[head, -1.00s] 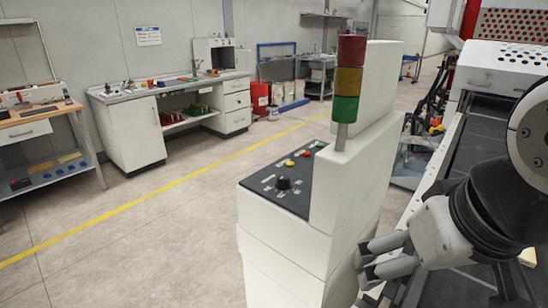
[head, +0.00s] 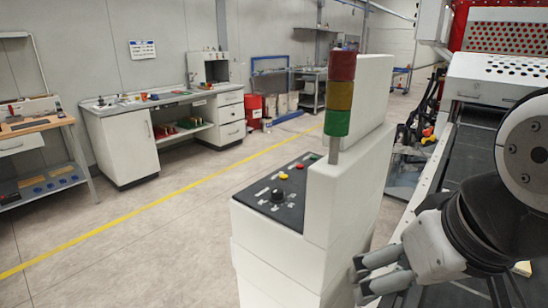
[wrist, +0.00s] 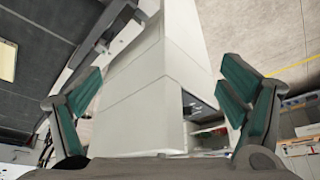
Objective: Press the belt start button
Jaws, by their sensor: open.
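The white control console (head: 345,180) stands in the middle of the head view. Its dark sloped panel (head: 262,207) faces left and carries a black knob (head: 278,195), a yellow button (head: 283,176), a red button (head: 300,166) and other small controls. Which one starts the belt cannot be read. My gripper (head: 358,280) is open and empty at the lower right, on the side of the console away from the panel. In the wrist view my open fingers (wrist: 155,108) frame the console's white body (wrist: 150,95), with a dark panel edge (wrist: 200,112) at its right.
A red, yellow and green light tower (head: 340,94) rises from the console. The roller machine (head: 500,75) stands at the right, close to my arm. Workbenches (head: 140,150) line the back left wall. The floor left of the console is clear, with a yellow line (head: 130,206).

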